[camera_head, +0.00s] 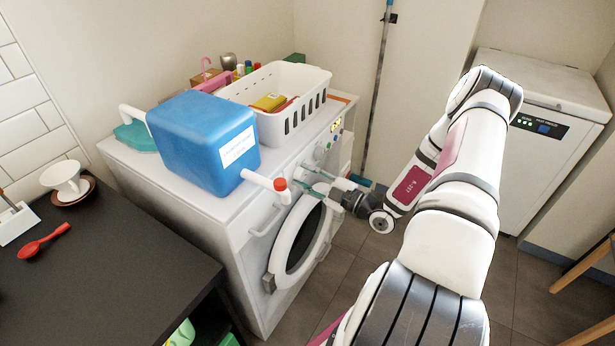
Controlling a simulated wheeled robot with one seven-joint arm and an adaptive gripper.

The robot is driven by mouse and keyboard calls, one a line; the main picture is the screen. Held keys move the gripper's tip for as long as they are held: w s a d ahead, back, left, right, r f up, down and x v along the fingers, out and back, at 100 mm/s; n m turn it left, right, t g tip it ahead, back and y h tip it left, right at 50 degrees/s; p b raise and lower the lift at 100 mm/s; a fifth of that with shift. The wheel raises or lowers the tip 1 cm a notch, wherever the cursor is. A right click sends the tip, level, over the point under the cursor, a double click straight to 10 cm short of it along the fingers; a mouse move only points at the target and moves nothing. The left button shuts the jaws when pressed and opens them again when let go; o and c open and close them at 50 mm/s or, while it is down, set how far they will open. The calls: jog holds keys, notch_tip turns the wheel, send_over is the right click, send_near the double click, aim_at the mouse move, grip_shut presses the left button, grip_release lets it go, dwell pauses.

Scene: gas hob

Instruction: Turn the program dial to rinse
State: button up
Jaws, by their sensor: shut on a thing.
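The white washing machine (240,215) stands in the middle of the view, its round door (298,240) on the front. Its control panel with small knobs and lights (334,126) runs along the upper front edge. My gripper (311,180) reaches in from the right against this panel, above the door. Its fingers are closed around the program dial, which is small and mostly hidden between them. The dial's marks, including rinse, are too small to read.
A blue canister (205,140) with a red-capped spout (281,184) overhangs the front edge close to my gripper. A white basket (290,112) stands behind it. A dark counter (110,265) is at left, a white appliance (540,140) at right.

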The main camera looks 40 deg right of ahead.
jog(key=shift+f, duration=0.1)
dwell(0.3)
jog(key=o, duration=1.2)
jog(key=shift+c, duration=0.2)
jog(key=v, duration=1.2)
